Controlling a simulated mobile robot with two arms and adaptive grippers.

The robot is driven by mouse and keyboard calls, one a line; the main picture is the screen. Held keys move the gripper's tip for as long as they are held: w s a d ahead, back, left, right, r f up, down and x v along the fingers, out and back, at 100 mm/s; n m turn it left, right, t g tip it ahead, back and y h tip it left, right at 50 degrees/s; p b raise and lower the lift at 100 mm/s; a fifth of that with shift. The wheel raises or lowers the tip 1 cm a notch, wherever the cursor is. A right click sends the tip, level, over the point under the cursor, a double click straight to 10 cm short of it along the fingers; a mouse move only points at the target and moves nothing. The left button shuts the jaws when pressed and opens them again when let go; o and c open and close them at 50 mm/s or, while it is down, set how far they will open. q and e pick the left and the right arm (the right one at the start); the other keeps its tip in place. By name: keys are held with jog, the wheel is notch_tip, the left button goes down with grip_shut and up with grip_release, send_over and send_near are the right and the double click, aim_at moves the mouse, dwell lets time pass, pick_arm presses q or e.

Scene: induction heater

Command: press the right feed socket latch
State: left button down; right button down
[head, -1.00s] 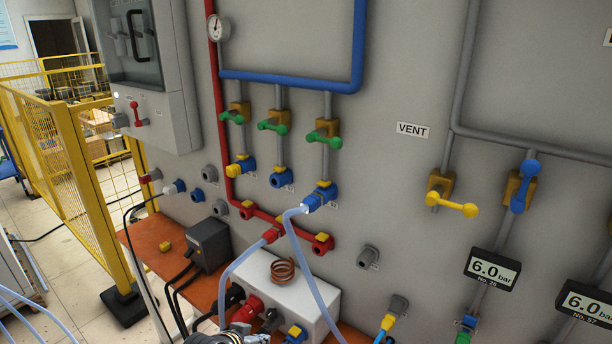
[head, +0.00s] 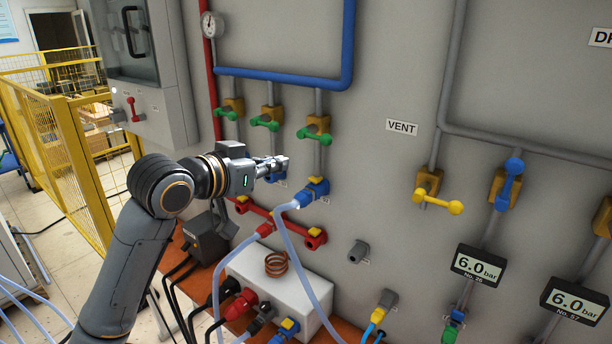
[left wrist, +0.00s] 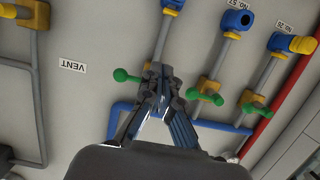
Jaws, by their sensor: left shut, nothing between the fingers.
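The right feed socket (head: 318,190) is blue with a yellow latch (head: 316,180) on top, on the wall below the right green-handled valve (head: 314,134). A pale blue hose (head: 284,222) is plugged into it and hangs down. My left gripper (head: 282,162) is shut and empty, pointing right, above and left of this socket in the picture and apart from it. In the upside-down left wrist view, my fingertips (left wrist: 158,72) appear in front of the right feed pipe and green handle. The socket (left wrist: 172,5) is cut off at the top edge there.
My left forearm hides the left feed socket and part of the middle one; both show in the left wrist view (left wrist: 290,42) (left wrist: 238,20). Red sockets (head: 315,238) sit below. A white box (head: 300,292) with a copper coil (head: 276,264) stands on the bench. The wall towards VENT (head: 401,127) is free.

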pick_arm(q)
jog(key=shift+d, duration=0.1)
jog(key=p, duration=0.4)
send_over(308, 191)
jog(key=shift+s+a+f, duration=0.15)
jog(key=shift+s+f, duration=0.05)
jog(key=shift+f, duration=0.25)
jog(key=shift+s+a+f, duration=0.15)
jog(key=shift+s+f, duration=0.05)
jog(key=shift+f, duration=0.25)
jog(key=f, duration=0.1)
jog(key=f+p, duration=0.1)
jog(key=f, duration=0.1)
jog(key=shift+w+d+f+p, duration=0.2)
jog(key=shift+w+d+p, duration=0.05)
jog(key=shift+w+p, duration=0.1)
jog(key=shift+s+a+f, duration=0.1)
jog(key=shift+a+f, duration=0.05)
jog(key=shift+f, duration=0.45)
